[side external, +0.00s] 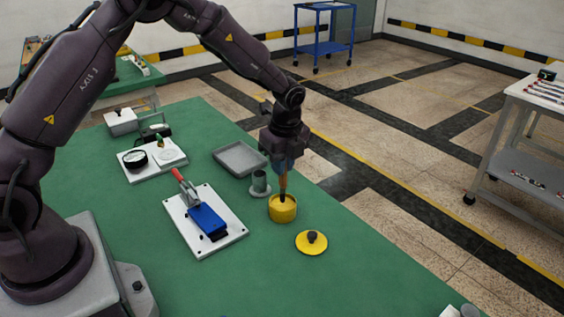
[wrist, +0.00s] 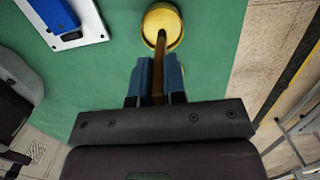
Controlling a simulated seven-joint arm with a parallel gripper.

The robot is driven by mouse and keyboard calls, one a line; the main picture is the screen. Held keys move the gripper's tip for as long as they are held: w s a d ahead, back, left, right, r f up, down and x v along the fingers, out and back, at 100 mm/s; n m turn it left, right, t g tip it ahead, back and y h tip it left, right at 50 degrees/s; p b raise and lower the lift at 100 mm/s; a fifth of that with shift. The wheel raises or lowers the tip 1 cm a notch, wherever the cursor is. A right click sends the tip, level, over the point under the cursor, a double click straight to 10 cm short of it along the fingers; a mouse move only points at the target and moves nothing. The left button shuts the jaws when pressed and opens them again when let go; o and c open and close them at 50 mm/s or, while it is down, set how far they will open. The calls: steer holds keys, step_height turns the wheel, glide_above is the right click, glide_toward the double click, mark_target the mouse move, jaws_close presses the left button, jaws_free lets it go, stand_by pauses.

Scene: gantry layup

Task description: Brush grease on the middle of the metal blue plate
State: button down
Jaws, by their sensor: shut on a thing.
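The blue metal plate (side external: 208,220) sits on a white base plate (side external: 232,236) with a red-handled clamp (side external: 183,186) at its back. In the wrist view the blue plate (wrist: 54,14) is at the top left. My gripper (side external: 284,165) is shut on a brush with a brown handle (wrist: 159,68). The brush points down into the open yellow pot (side external: 283,210), right of the blue plate. The wrist view also shows the yellow pot (wrist: 172,22) around the brush's lower end. The bristles are hidden inside the pot, and so is any grease.
A yellow lid with a dark knob (side external: 311,242) lies in front of the pot. A grey-green cup (side external: 260,185) stands just behind the pot, and a grey tray (side external: 239,158) lies farther back. A board with a gauge (side external: 136,159) is at the back left. The green table's front middle is clear.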

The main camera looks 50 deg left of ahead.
steer(key=shift+f, duration=0.6)
stand_by(1.5)
steer(key=shift+r, duration=0.1)
steer(key=shift+r, duration=3.5)
